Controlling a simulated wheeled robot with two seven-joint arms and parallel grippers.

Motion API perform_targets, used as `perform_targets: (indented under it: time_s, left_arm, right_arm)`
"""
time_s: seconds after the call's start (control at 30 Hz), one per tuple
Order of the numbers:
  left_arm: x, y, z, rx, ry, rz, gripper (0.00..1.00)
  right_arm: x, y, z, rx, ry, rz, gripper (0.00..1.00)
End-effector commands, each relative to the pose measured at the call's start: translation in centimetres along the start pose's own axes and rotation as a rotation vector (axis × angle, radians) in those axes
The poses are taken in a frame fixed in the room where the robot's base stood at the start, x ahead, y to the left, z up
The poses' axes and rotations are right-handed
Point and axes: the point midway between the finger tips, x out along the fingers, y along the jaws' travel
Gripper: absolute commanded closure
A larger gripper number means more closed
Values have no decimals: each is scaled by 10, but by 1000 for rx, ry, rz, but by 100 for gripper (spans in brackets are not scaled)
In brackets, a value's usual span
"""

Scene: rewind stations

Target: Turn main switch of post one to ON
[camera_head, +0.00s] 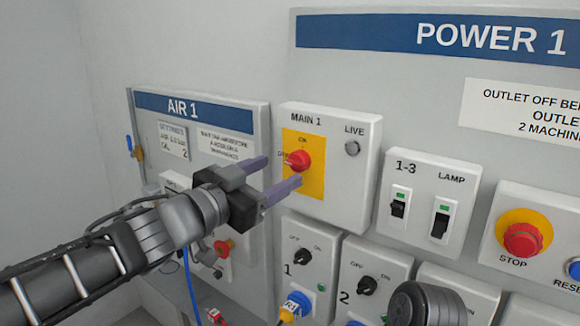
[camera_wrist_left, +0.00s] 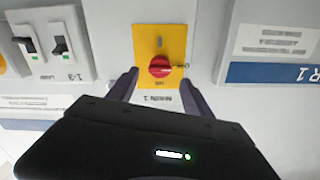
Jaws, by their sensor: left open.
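The main switch is a red knob (camera_head: 299,160) on a yellow plate (camera_head: 316,182), on the grey box marked MAIN 1 (camera_head: 345,190). ON is printed above the knob and OFF to its left. The knob's handle appears to point toward OFF. My left gripper (camera_head: 283,172) is open in front of the plate, its two fingers pointing at the knob and apart from it. In the left wrist view, upside down, the knob (camera_wrist_left: 160,67) shows between and just beyond the open fingertips (camera_wrist_left: 160,82). The right gripper's fingers are not seen.
The LIVE lamp (camera_head: 352,148) is grey. To the right are the 1-3 and LAMP switch box (camera_head: 425,220) and a red STOP button (camera_head: 523,238). Numbered switches (camera_head: 303,256) sit below. The AIR 1 panel (camera_head: 240,125) is left. A dark part of mine (camera_head: 425,305) shows at the bottom.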

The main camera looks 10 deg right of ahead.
Motion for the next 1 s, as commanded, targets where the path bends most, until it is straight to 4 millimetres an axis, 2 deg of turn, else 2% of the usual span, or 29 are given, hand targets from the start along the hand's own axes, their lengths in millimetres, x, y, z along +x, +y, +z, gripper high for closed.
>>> perform_targets:
  time_s: [0.1, 0.3, 0.67, 1.0]
  left_arm:
    - [21, 1, 1, -1, 0, 3, 41]
    - [46, 1, 0, -1, 0, 2, 41]
    - [51, 0, 0, 0, 1, 0, 41]
    - [51, 0, 0, 0, 0, 0, 69]
  right_arm:
    - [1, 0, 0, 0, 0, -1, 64]
    - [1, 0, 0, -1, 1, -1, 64]
    - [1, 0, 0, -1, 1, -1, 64]
    - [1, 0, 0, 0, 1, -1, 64]
